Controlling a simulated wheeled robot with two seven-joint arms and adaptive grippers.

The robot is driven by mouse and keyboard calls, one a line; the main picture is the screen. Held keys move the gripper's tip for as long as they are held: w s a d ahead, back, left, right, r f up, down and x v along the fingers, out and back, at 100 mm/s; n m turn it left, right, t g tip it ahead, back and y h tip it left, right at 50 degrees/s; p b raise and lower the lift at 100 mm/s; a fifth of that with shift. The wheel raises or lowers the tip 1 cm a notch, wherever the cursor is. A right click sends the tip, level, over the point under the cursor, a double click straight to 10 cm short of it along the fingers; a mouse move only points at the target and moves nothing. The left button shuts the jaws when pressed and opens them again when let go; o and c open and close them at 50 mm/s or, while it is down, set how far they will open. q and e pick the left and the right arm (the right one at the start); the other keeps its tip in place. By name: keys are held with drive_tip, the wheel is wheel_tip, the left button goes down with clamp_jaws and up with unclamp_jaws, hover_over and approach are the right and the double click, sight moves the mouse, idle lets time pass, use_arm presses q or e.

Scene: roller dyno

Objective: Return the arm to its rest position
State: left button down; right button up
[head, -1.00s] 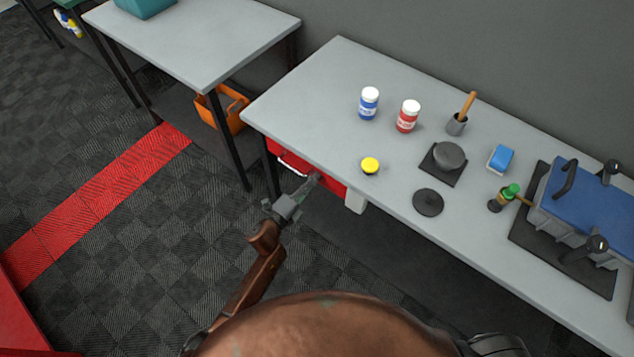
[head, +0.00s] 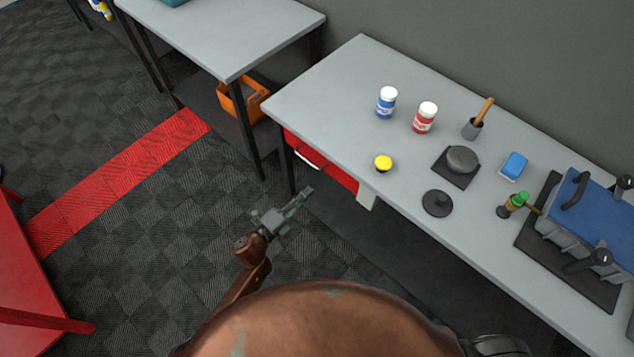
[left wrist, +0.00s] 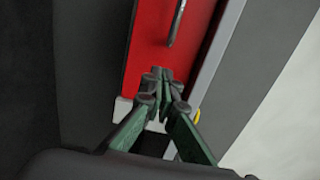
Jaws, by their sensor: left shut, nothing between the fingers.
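My left gripper (head: 303,196) is shut and empty in the head view, over the floor in front of the workbench (head: 330,110). Its closed fingers also show in the left wrist view (left wrist: 162,78). A red drawer (head: 325,168) with a pale handle is under the bench's left part, and the gripper is apart from it. In the left wrist view the red drawer front (left wrist: 150,40) and its handle (left wrist: 177,22) lie beyond the fingertips. My right gripper is not in view.
On the bench stand a blue jar (head: 386,102), a red jar (head: 424,118), a yellow-topped item (head: 383,163) and a blue-lidded box (head: 600,210). An orange bin (head: 243,101) sits under the other table. Red furniture (head: 35,275) stands at the left. Floor before the bench is clear.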

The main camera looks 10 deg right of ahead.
use_arm(q)
drive_tip(key=shift+v, duration=1.5)
drive_tip(key=a+f+n+y+p, duration=0.1)
drive_tip(key=a+f+n+y, duration=0.3)
drive_tip(key=f, duration=0.4)
drive_tip(key=a+f+n+y, duration=0.1)
drive_tip(key=a+f+n, duration=0.2)
drive_tip(key=a+f, duration=0.35)
drive_tip(key=s+a+f+n+g+y+p, duration=0.1)
drive_tip(key=s+a+f+n+y, duration=0.25)
drive_tip(key=s+a+f, duration=0.4)
drive_tip(key=s+a+f+n+g+y, duration=0.15)
drive_tip(key=s+a+f+n, duration=0.35)
drive_tip(key=f, duration=0.6)
drive_tip(key=s+a+f+n+g+y, duration=0.1)
drive_tip(key=s+a+f+n+g, duration=0.2)
drive_tip(key=s+f, duration=0.5)
drive_tip(key=s+a+f+n+g+y, duration=0.15)
drive_tip(key=s+a+f, duration=0.3)
drive_tip(key=s, duration=0.65)
drive_tip(key=s+a+f+n+g, duration=0.1)
drive_tip(key=s+f+n+g, duration=0.1)
drive_tip(key=s, duration=1)
drive_tip(key=s+a+f+n+g+y+p, duration=0.1)
drive_tip(key=s+n, duration=0.3)
drive_tip(key=s, duration=0.8)
drive_tip(key=shift+s+a+f+g+p, duration=0.25)
drive_tip(key=shift+a+f+g, duration=0.25)
drive_tip(key=shift+f+g, duration=0.25)
